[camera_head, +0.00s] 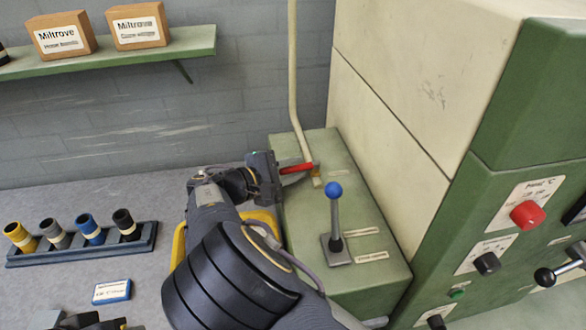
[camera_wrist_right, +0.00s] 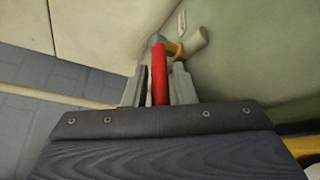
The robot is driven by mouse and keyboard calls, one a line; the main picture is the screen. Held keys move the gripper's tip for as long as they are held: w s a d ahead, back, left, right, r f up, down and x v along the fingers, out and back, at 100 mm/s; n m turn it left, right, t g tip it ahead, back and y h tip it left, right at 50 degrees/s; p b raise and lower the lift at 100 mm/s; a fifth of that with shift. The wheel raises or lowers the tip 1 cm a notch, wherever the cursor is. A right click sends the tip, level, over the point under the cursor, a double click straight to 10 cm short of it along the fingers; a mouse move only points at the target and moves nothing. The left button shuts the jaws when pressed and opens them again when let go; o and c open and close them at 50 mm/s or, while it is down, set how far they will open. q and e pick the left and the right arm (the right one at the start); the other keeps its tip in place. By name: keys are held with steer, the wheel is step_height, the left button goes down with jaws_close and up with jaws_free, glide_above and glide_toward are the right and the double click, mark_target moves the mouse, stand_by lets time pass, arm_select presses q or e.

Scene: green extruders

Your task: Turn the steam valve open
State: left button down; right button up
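The steam valve has a red lever handle (camera_head: 296,168) at the foot of a cream pipe (camera_head: 296,90), on top of the green box (camera_head: 325,155). In the right wrist view the red handle (camera_wrist_right: 160,75) runs between the fingers, with a brass-coloured collar (camera_wrist_right: 176,50) beyond it. The exact contact is hard to see. Dark parts, likely of my left gripper (camera_head: 95,322), show at the bottom left edge, mostly cut off.
A blue-knobbed lever (camera_head: 335,215) stands on the same box, near my right forearm. The cream and green machine (camera_head: 395,115) with knobs rises at right. A rack (camera_head: 140,240) of several coloured cylinders and a blue-edged label (camera_head: 112,291) lie left. A shelf (camera_head: 120,52) holds boxes.

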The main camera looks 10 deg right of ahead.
mark_target(284, 172)
steer(key=b+v, duration=0.1)
steer(key=v, duration=0.7)
